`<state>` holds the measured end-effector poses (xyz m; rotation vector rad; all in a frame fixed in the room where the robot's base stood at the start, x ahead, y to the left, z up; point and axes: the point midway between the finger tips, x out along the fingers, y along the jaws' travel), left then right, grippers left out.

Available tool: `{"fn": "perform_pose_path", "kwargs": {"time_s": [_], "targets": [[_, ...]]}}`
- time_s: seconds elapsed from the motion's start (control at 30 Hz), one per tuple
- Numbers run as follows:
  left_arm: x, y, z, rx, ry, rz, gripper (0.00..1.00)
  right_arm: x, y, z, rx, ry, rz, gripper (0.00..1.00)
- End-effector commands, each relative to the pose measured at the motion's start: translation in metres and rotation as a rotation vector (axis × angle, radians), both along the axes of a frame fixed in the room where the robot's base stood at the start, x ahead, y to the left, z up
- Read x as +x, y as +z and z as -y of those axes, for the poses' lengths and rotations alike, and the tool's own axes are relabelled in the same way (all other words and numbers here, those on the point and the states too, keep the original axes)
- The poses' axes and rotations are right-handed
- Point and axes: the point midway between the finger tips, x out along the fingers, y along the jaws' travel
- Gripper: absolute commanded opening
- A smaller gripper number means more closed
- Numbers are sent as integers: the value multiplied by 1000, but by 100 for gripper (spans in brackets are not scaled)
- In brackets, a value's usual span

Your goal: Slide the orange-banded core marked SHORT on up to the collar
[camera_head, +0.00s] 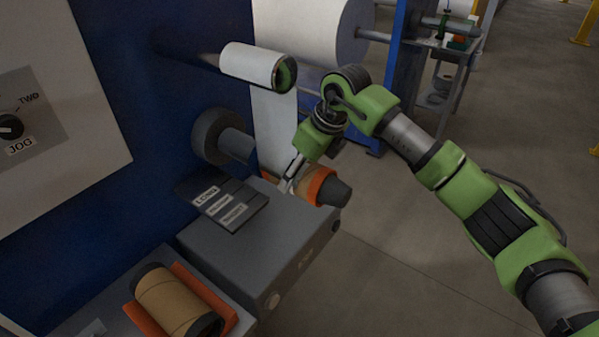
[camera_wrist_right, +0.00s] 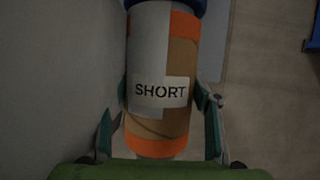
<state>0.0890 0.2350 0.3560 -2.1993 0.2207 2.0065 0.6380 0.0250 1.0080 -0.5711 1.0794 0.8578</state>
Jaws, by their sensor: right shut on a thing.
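The orange-banded core (camera_head: 320,186) is tan with a pale label reading SHORT (camera_wrist_right: 160,92) in the right wrist view. My right gripper (camera_head: 288,183) is shut on it, one finger on each side in the wrist view. A dark grey tapered end (camera_head: 336,193) sticks out of the core's outer end. The grey collar (camera_head: 211,134) sits at the blue panel, with a bare stretch of grey shaft (camera_head: 237,145) beside it. The core lies roughly in line with that shaft, apart from the collar. Fingers and arm hide part of the core. My left gripper is out of view.
Another tan core (camera_head: 172,300) lies in an orange cradle at the lower left. A grey cabinet (camera_head: 255,250) with dark labelled plates (camera_head: 222,203) stands below the shaft. A white roll (camera_head: 252,64) and hanging web are above.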

Motion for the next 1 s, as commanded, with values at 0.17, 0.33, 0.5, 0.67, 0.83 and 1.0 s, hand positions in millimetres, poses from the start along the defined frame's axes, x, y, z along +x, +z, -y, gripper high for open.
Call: {"fn": "perform_pose_path", "kwargs": {"time_s": [0.17,0.33,0.5,0.67,0.83,1.0], "targets": [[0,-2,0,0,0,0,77,4,1,-8,1,1,0,28],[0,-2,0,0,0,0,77,8,1,-12,1,1,1,28],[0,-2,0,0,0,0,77,8,1,-12,1,1,1,28],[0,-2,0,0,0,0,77,8,1,-12,1,1,1,77],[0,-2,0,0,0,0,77,7,1,-12,1,1,1,77],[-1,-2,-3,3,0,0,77,7,4,-10,0,0,1,77]]}}
